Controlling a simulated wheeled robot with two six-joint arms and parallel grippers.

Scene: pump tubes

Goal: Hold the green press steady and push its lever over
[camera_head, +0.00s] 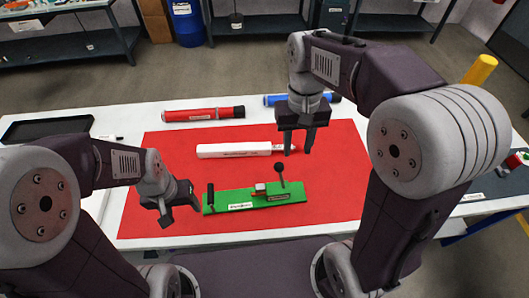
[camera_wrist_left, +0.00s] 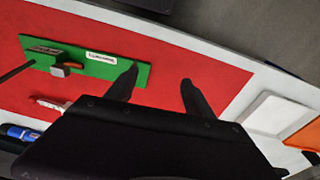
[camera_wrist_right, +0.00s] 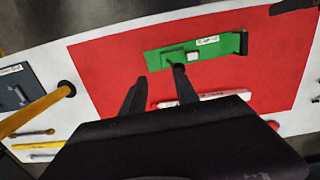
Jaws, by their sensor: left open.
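The green press (camera_head: 228,199) lies on the red mat, with a black upright handle (camera_head: 210,190) at its left end. Its lever, topped by a black ball knob (camera_head: 280,168), stands up near the right end. My left gripper (camera_head: 182,213) is open and empty just left of the press; in the left wrist view one fingertip overlaps the end of the green base (camera_wrist_left: 95,66). My right gripper (camera_head: 298,152) is open and empty, beyond and slightly right of the knob. In the right wrist view the lever shows beside one finger, and the green base (camera_wrist_right: 160,61) lies ahead.
A white tube (camera_head: 233,150) lies behind the press, its right end near my right gripper. A red tube (camera_head: 205,114) and a blue tube (camera_head: 271,100) lie farther back. A black tray (camera_head: 47,126) is at back left. The red mat (camera_head: 335,195) right of the press is clear.

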